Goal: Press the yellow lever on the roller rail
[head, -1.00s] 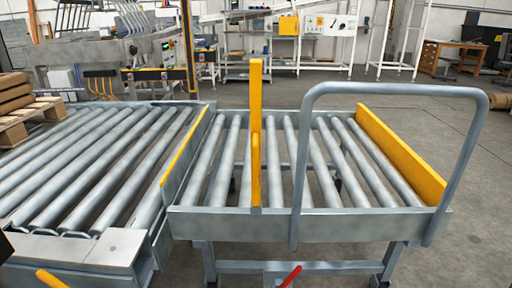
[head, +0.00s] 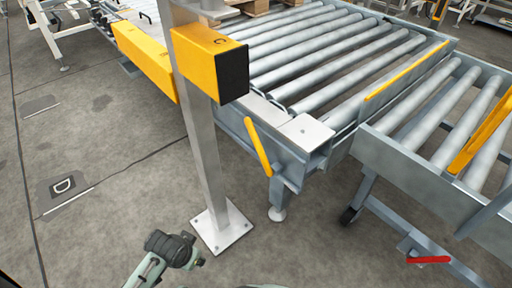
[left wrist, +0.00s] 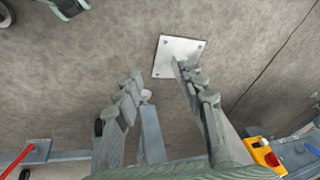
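The yellow lever (head: 258,146) slants at the near corner of the large roller rail (head: 292,140), beside its pale end plate, in the head view. I cannot make it out in the left wrist view. My left gripper (left wrist: 159,70) shows in the left wrist view with its two fingers apart and nothing between them. Floor and a rail leg (left wrist: 151,132) lie behind the fingers. In the head view a green-grey and dark part of my arm is at the bottom, left of the post's foot; its fingers are not clear there. My right gripper is not in view.
A grey post (head: 206,150) with a yellow, black-ended box (head: 209,66) stands just left of the rail; its bolted base plate (left wrist: 178,57) shows in the wrist view. A roller cart (head: 415,170) with a red pedal (head: 428,260) is at right. Floor at left is clear.

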